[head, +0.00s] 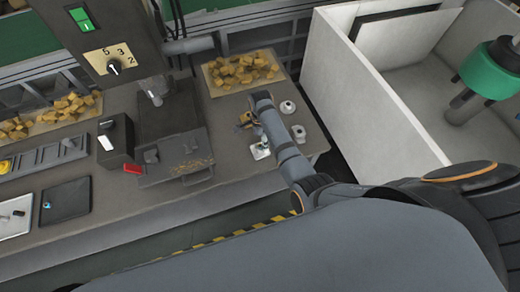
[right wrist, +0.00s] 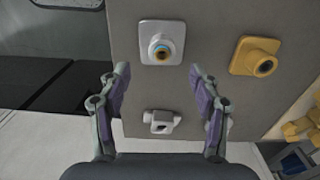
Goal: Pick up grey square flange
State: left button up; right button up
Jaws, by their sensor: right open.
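The grey square flange (right wrist: 162,42) lies flat in the right wrist view, pale, with a square base and a round raised boss. A blue-tinted ring and a yellowish centre show inside the boss. It also shows in the head view (head: 260,150), near the front edge of the bench, left of my right forearm. My right gripper (right wrist: 160,74) is open and empty, its fingertips just short of the flange and to either side of it. In the head view the arm largely hides this gripper. My left gripper is not in view.
A yellow square flange (right wrist: 257,57) lies to the right of the grey one. A small pale part (right wrist: 160,121) lies between the fingers, farther back. Another pale round part (head: 288,107) is nearby. A tray of yellow pieces (head: 216,89) and a white-walled bin (head: 372,112) stand around.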

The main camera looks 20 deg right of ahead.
aim_at(260, 146)
notch_tip(260, 146, down, 3)
jog(key=shift+w+r, duration=0.1)
jog(key=shift+r, duration=0.1)
notch_tip(260, 146, down, 6)
jog(key=b, duration=0.6)
jog(key=shift+r+b, duration=0.25)
jog(key=shift+b, duration=0.15)
jog(key=shift+r, duration=0.15)
grip_shut()
